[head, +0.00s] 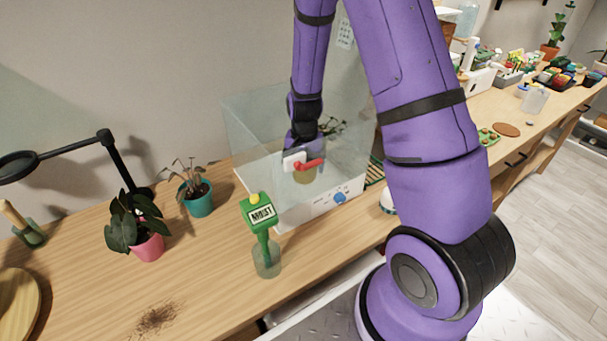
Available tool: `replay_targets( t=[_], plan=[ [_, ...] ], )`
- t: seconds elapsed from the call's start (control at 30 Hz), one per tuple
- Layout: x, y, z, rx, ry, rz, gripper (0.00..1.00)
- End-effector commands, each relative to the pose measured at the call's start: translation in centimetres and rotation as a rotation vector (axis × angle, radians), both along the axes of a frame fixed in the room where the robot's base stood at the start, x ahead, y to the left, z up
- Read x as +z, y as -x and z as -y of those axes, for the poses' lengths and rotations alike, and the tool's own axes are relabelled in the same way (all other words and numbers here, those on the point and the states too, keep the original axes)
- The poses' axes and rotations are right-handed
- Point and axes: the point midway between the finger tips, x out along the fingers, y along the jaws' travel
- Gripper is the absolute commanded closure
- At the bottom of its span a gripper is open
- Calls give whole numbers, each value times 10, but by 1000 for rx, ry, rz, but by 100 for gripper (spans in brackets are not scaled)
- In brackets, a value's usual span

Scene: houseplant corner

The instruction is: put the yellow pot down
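The yellow pot (305,176) shows as a small dull-yellow shape inside a clear-walled box. My gripper (308,165) reaches down into the box from above, and its red finger lies across the upper part of the pot. The gripper looks shut on the pot; the far finger is hidden. The clear wall and my wrist cover part of the view, so I cannot tell whether the pot's bottom touches the box floor. Thin dark leaves (333,127) show just behind my wrist; I cannot tell whether they grow from this pot.
The clear box has a white base (310,207) with a blue knob (339,198). A teal pot (199,203) and a pink pot (149,248) stand left. Spilled soil (156,318) lies on the wooden bench.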

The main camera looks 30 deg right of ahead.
Motion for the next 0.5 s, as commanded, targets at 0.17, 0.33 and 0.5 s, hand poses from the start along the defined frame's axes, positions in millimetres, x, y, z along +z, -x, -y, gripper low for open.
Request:
replay_targets(
  t=[0.17,0.33,0.5],
  plan=[
    [-18,1,0,-1,-1,-4,46],
    [-39,0,0,-1,-1,-2,46],
    [-40,0,0,1,0,1,46]
  ],
)
